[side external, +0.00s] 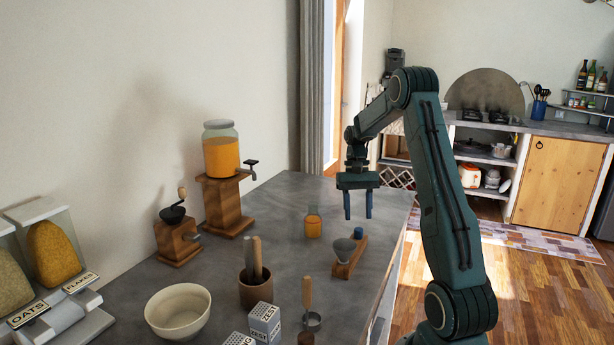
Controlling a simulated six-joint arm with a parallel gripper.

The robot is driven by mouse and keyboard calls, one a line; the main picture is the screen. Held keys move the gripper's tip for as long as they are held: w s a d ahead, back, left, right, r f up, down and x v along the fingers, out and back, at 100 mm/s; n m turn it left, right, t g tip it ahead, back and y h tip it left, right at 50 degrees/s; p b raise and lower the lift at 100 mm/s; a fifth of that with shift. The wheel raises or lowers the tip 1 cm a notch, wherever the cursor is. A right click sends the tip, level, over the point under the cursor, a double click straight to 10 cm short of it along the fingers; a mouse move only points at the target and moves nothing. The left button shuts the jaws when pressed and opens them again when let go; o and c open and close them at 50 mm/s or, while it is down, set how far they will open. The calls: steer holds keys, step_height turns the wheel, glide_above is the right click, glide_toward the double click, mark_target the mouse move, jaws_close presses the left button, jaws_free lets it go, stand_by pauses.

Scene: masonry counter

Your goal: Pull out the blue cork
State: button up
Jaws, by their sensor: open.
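The blue cork (358,232) is a small upright cylinder at the far end of a low wooden block (358,258) on the grey counter. A grey cone-shaped piece (344,248) sits at the block's near end. My gripper (358,218) points down with its two blue fingers apart and empty. In the picture its fingertips are just above the cork, one to each side. From this one view I cannot tell how far apart they are in depth. The cork's lower end is hidden.
A small bottle with orange contents (313,224) stands left of the block. Nearer are a wooden cup with handles (256,292), a scoop (308,298), a white bowl (178,311) and printed boxes (265,322). A grinder (178,240) and juice dispenser (222,155) stand by the wall.

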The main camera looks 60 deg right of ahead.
mark_target(358, 229)
steer(key=shift+x, duration=2.45)
jaws_close()
steer(key=c, duration=0.7)
jaws_free()
jaws_close()
steer(key=shift+r, duration=1.3)
steer(key=shift+r, duration=1.3)
